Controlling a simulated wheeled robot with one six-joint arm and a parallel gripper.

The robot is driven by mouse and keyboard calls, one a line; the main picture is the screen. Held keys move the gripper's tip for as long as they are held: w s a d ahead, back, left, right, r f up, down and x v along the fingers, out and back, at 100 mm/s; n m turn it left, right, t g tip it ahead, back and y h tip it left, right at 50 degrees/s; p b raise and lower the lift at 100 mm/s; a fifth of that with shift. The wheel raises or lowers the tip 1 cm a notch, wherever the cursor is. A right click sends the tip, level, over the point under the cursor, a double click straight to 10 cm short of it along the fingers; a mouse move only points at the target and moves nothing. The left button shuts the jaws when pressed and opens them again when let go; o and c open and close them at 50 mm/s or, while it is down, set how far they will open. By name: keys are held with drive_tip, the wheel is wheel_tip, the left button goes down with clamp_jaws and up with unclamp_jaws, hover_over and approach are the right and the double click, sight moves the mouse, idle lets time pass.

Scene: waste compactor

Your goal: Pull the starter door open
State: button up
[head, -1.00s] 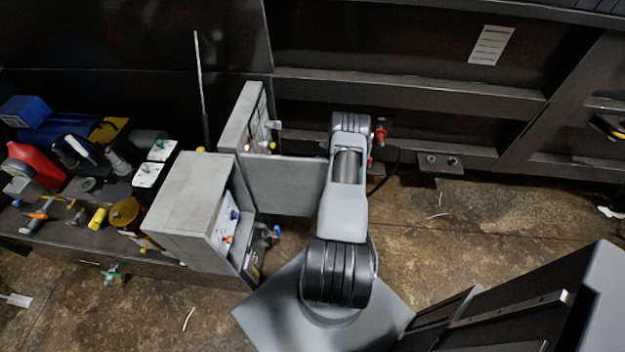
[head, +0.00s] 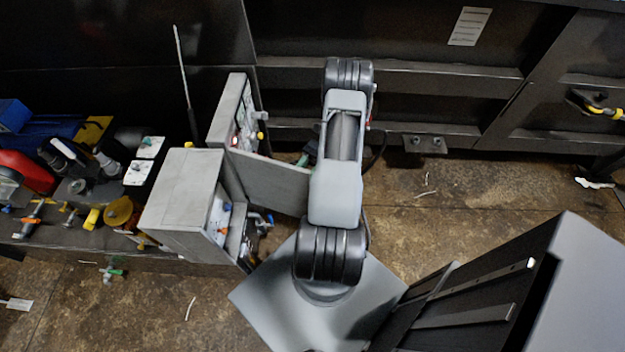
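A grey flat panel, which looks like the starter door (head: 268,180), stands out to the right from between two grey boxes. Its right end reaches my arm. The rear grey box (head: 228,105) shows a face with a red light and a yellow knob. The front grey box (head: 182,200) has small coloured controls on its right face. I cannot tell for sure which box carries the hinge. My arm's links cover the door's right end. My gripper is hidden beneath them, so its hold on the door does not show.
A bench (head: 60,232) at the left holds tools, valves and a red container (head: 28,172). A thin upright rod (head: 186,85) stands behind the front box. A dark ribbed wall (head: 400,75) runs along the back. Open brown floor (head: 450,215) lies to the right.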

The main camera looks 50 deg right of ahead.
drive_tip(key=s+a+r, duration=0.2)
drive_tip(key=s+a, duration=0.1)
drive_tip(key=s, duration=0.2)
drive_tip(key=shift+s+r, duration=0.15)
drive_tip(key=shift+r, duration=0.2)
drive_tip(key=shift+a, duration=0.1)
drive_tip(key=shift+c, duration=0.5)
